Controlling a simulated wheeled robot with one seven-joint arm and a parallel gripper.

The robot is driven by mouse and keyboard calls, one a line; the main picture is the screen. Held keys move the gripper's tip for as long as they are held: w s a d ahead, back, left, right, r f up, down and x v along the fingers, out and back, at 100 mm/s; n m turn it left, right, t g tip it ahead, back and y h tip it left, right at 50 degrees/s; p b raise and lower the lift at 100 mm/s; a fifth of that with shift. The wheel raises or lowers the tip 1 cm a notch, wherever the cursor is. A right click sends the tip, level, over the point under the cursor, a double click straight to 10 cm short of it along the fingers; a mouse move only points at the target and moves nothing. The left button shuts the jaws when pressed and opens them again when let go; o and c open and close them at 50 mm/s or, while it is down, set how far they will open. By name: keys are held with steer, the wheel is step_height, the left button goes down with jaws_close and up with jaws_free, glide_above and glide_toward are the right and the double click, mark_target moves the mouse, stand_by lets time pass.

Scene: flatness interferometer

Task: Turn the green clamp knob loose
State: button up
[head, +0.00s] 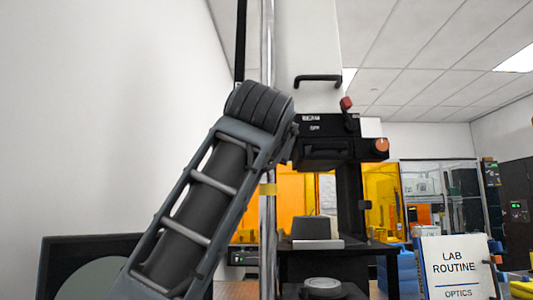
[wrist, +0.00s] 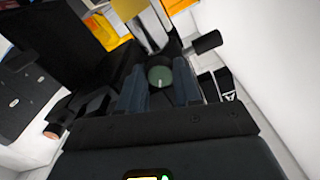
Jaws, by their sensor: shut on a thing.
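The green clamp knob (wrist: 159,76) shows in the wrist view as a round green disc with a small pale mark on its face. My gripper (wrist: 160,88) has one dark finger on each side of the knob and is shut on it. In the head view my arm crosses in front of the instrument's metal column; the gripper and the green knob are hidden there.
The black instrument head (head: 325,140) carries a red knob (head: 346,103) and an orange knob (head: 382,147). A black cylinder (wrist: 207,42) sticks out close to my fingers. A white wall is at left.

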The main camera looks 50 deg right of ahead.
steer(key=m+b, duration=0.1)
steer(key=m, duration=1)
steer(key=shift+m, duration=0.3)
stand_by(0.4)
steer(key=o, duration=1)
steer(key=shift+o, duration=0.2)
steer(key=b+v, duration=0.1)
steer(key=v, duration=0.6)
steer(key=shift+s+a, duration=0.25)
steer(key=shift+a, duration=0.1)
